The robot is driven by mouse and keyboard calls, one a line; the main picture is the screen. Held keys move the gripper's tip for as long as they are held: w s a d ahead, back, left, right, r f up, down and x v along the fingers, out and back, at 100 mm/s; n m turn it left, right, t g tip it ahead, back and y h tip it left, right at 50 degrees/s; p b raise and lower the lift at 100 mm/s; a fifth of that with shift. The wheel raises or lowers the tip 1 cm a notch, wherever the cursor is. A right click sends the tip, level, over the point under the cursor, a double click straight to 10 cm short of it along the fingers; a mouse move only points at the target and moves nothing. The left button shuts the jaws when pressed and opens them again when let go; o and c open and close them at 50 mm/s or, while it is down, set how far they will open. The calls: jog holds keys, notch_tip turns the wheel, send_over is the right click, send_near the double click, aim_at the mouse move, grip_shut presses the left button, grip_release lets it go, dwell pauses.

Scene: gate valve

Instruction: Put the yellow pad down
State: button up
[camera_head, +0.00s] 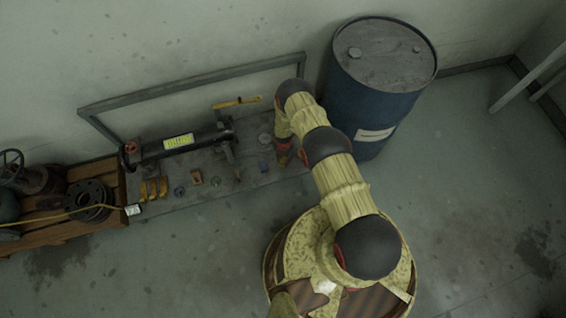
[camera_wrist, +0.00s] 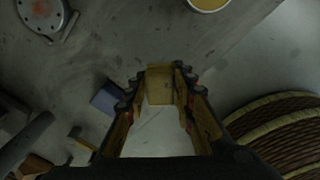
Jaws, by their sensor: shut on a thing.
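The yellow pad (camera_wrist: 158,86) is a dull yellow block between my fingertips in the wrist view. My gripper (camera_wrist: 160,92) is shut on it, with a finger along each side. The grey bench top (camera_wrist: 125,45) lies beyond it, and the bench's front edge passes close by on the right. I cannot tell whether the pad touches the bench. In the head view my gripper (camera_head: 284,158) is at the bench's right end, partly hidden by my arm, and the pad cannot be made out.
A blue block (camera_wrist: 107,98) lies just left of my gripper, and a grey flange disc (camera_wrist: 42,14) is at the upper left. A blue drum (camera_head: 372,90) stands close on the right.

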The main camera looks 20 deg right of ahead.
aim_at(283, 160)
jog(key=shift+w+d+f+b, duration=0.25)
jog(key=shift+w+f+b, duration=0.3)
jog(key=shift+w+f, duration=0.65)
jog(key=shift+f+b, duration=0.6)
jog(key=shift+f, duration=0.95)
jog(key=shift+f, duration=0.1)
jog(key=o, duration=1.1)
